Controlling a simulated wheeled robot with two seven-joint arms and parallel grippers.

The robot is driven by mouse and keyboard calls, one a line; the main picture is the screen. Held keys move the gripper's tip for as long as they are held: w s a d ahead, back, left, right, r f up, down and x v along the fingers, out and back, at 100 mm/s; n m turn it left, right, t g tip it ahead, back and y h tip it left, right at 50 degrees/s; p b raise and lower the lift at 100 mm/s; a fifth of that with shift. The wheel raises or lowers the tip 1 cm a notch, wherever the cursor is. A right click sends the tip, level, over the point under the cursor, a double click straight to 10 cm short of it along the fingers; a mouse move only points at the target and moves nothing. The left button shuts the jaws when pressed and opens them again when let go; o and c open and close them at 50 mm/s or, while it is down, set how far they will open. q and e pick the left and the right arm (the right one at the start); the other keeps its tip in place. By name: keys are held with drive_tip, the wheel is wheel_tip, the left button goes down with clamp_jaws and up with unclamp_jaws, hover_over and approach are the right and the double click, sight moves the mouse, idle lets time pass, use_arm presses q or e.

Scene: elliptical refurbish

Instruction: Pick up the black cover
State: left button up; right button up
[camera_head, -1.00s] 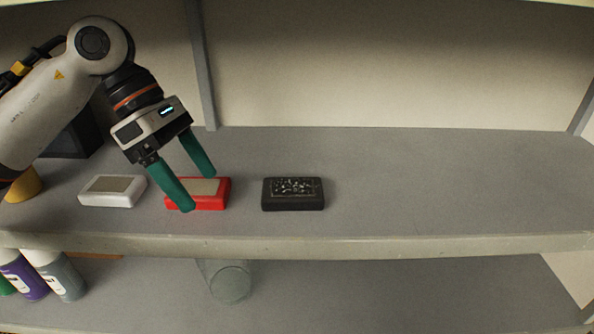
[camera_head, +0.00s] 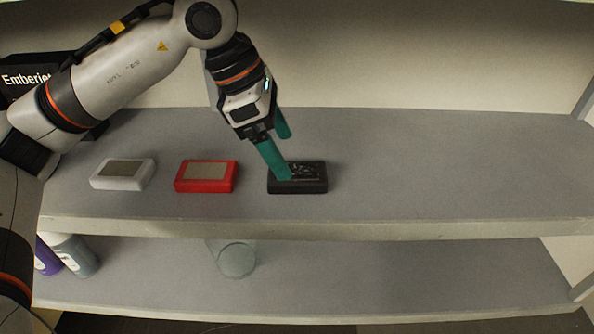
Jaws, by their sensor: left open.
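The black cover (camera_head: 312,185) is a small dark rectangular block with a speckled panel on top. It lies flat on the upper shelf, to the right of the red cover. My left gripper (camera_head: 286,156) has green fingers and is open. It reaches down over the left part of the black cover. The nearer fingertip overlaps the cover's top in the picture, and the farther one is behind it; I cannot tell whether either touches. My right gripper is not in view.
A red cover (camera_head: 206,176) and a white cover (camera_head: 123,173) lie in a row to the left. The upper shelf (camera_head: 450,170) is clear on the right. Below, a lower shelf holds a clear glass (camera_head: 237,260) and bottles (camera_head: 75,256). A dark box (camera_head: 27,78) stands at the back left.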

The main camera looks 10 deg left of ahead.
sight(296, 172)
use_arm(q)
drive_tip(key=p+x, duration=0.1)
drive_tip(key=x, duration=0.3)
drive_tip(key=shift+w+d+f, duration=0.1)
drive_tip(key=shift+d+f, duration=0.2)
drive_tip(key=shift+d, duration=0.05)
drive_tip(key=shift+f, duration=0.2)
drive_tip(key=shift+f+b, duration=0.2)
drive_tip(key=shift+b, duration=0.3)
drive_tip(key=c, duration=1.2)
drive_tip(key=shift+r, duration=0.1)
